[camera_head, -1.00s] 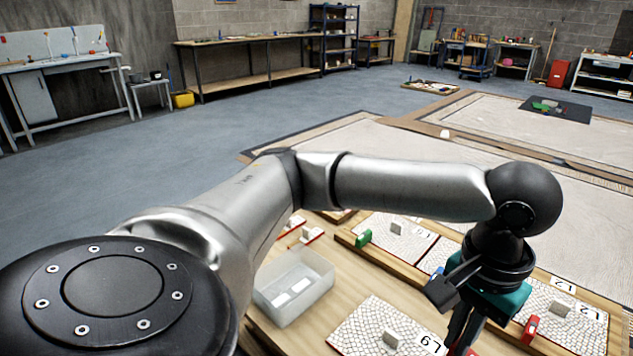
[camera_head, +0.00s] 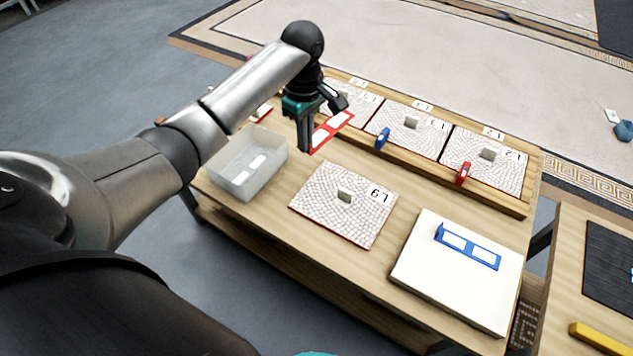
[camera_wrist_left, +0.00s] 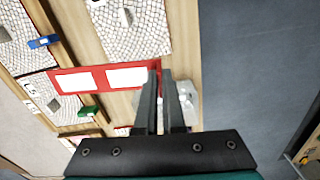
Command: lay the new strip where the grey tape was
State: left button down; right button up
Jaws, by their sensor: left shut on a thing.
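My left gripper (camera_head: 308,147) is shut on one end of a red strip (camera_head: 331,130) with white windows. It holds the strip above the table, between the tub and the row of panels. In the left wrist view the red strip (camera_wrist_left: 100,78) runs left from the closed fingers (camera_wrist_left: 159,75). A blue strip (camera_head: 468,246) with white windows lies on a white board (camera_head: 440,284) at the table's right. I make out no grey tape. My right gripper is not in view.
A translucent tub (camera_head: 233,183) with white pieces stands left. Mosaic panels with grey blocks, including L2 (camera_head: 505,172), fill a wooden rack behind. A blue clip (camera_head: 382,138) and red clip (camera_head: 463,173) sit at its front edge. A green clip (camera_wrist_left: 89,112) shows in the wrist view.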

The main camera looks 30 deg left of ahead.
pick_arm(q)
jog(key=shift+n, duration=0.7)
jog(key=f+b, duration=0.2)
jog(key=f, duration=0.3)
jog(key=a+f+b, duration=0.1)
jog(key=f+b, duration=0.2)
jog(key=f, duration=0.3)
jog(key=s+f+b, duration=0.1)
jog(key=f+b, duration=0.1)
jog(key=f, duration=0.4)
jog(key=shift+a+f+b, duration=0.15)
jog(key=shift+a+b, duration=0.1)
jog(key=shift+b, duration=0.15)
jog(key=shift+f, duration=0.4)
notch_tip(320, 180, down, 3)
jog(key=shift+f+b, duration=0.1)
jog(key=shift+b, duration=1.05)
jog(key=shift+f, duration=0.3)
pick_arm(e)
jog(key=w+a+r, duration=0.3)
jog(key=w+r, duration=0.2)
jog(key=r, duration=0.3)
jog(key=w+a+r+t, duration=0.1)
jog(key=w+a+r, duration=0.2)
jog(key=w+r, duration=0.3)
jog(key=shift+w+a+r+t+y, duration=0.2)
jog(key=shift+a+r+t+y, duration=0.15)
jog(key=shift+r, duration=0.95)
pick_arm(q)
jog(key=shift+f, duration=0.1)
